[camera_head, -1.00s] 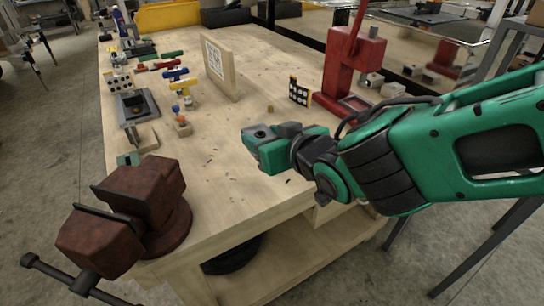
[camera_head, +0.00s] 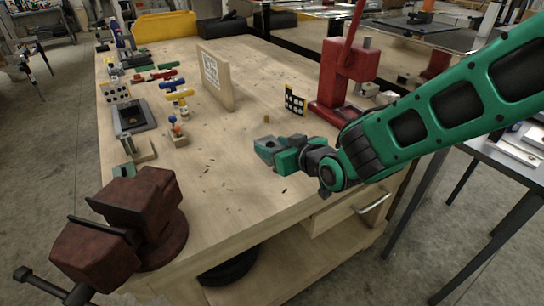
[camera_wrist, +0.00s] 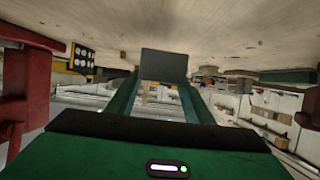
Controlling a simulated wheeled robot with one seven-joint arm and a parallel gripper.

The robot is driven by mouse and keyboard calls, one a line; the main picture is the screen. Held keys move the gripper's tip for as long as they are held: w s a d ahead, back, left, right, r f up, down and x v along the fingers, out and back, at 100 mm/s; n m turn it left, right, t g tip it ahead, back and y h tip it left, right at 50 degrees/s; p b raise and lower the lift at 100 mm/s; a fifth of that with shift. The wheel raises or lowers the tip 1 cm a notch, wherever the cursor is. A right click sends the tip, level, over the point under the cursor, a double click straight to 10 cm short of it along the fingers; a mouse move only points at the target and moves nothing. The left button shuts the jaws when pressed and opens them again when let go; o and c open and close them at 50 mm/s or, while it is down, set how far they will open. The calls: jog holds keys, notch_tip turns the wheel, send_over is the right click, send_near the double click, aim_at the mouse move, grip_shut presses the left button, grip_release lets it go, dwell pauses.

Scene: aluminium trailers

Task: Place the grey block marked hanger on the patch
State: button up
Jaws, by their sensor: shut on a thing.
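My gripper (camera_head: 276,150) is shut on a small grey block (camera_head: 266,145) and holds it out over the middle front of the wooden bench (camera_head: 225,190). In the wrist view the block (camera_wrist: 164,65) sits between the two green fingertips, its plain grey face showing. No marking on it can be read.
A rusty vise (camera_head: 140,215) stands at the near left corner. A red press (camera_head: 345,75) and a black dotted card (camera_head: 294,102) stand behind my gripper. An upright wooden board (camera_head: 215,78) is further back. Several tools line the left edge. The bench's middle front is mostly clear.

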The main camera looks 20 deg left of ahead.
jog(key=shift+f, duration=1.8)
jog(key=shift+f, duration=0.15)
jog(key=o, duration=1.5)
jog(key=shift+o, duration=0.2)
